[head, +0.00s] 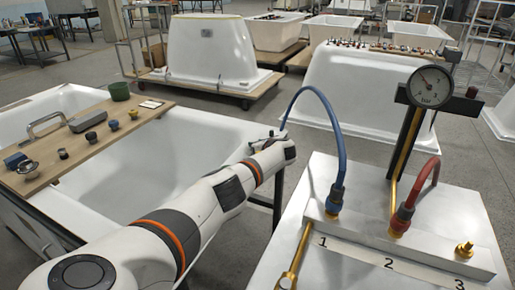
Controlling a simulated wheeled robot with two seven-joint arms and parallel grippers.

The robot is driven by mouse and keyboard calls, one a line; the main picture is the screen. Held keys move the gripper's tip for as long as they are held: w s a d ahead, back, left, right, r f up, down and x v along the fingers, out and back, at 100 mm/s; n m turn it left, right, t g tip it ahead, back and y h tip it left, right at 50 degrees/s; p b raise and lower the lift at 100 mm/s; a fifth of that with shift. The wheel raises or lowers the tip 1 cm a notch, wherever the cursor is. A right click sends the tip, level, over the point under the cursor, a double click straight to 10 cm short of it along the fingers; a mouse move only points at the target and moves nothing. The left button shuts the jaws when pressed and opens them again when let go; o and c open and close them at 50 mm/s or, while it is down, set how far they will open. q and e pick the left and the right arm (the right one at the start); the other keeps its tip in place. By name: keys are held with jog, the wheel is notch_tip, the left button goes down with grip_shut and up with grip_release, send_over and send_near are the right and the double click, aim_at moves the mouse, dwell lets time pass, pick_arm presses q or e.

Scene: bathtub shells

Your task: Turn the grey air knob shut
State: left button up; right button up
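I cannot make out the grey air knob for certain. My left arm comes in from the lower left and reaches over the white tub shell (150,165). My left gripper (262,141) is small and dark at the tub's right rim, partly hidden by my own wrist. Whether its fingers are open, shut or touching something there is not clear. My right gripper is not in view.
A wooden board (75,165) with several small fittings lies across the tub. At right stands a white box (345,180) with a pressure gauge (430,87), a blue hose (338,120), a red hose (425,180) and brass fittings. Other tub shells stand behind.

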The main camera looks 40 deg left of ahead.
pick_arm(q)
jog(key=shift+f, duration=0.1)
dwell(0.3)
jog(key=o, duration=1)
jog(key=shift+c, duration=0.2)
jog(key=shift+d+r+p, duration=0.25)
jog(key=shift+p, duration=0.1)
jog(key=p+v, duration=0.2)
jog(key=v, duration=0.1)
jog(key=shift+s+r+p, duration=0.1)
jog(key=shift+r+p, duration=0.05)
jog(key=shift+p, duration=0.25)
jog(key=p+v, duration=0.2)
jog(key=v, duration=0.6)
jog(key=shift+d, duration=0.2)
